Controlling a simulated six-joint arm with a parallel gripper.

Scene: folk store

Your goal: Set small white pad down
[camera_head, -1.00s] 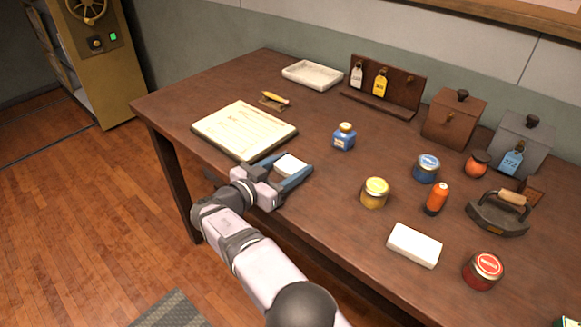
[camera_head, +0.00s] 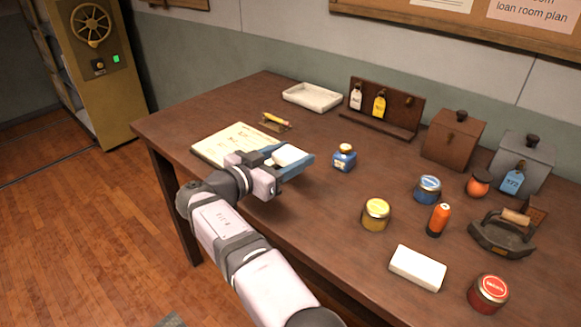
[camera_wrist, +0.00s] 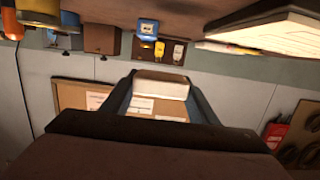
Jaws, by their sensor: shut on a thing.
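My gripper (camera_head: 283,163) is shut on a small white pad (camera_head: 289,156), held between its two blue fingers. In the head view it is above the table (camera_head: 330,205), in front of the right part of the open ledger (camera_head: 215,150). The wrist view also shows the pad (camera_wrist: 161,86) between the fingertips, seen against the far wall. A larger white block (camera_head: 417,268) lies at the front right of the table, apart from the gripper.
A blue ink bottle (camera_head: 344,158) stands just right of my gripper. A white tray (camera_head: 312,97) lies at the back. Bare tabletop lies between gripper and jars.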

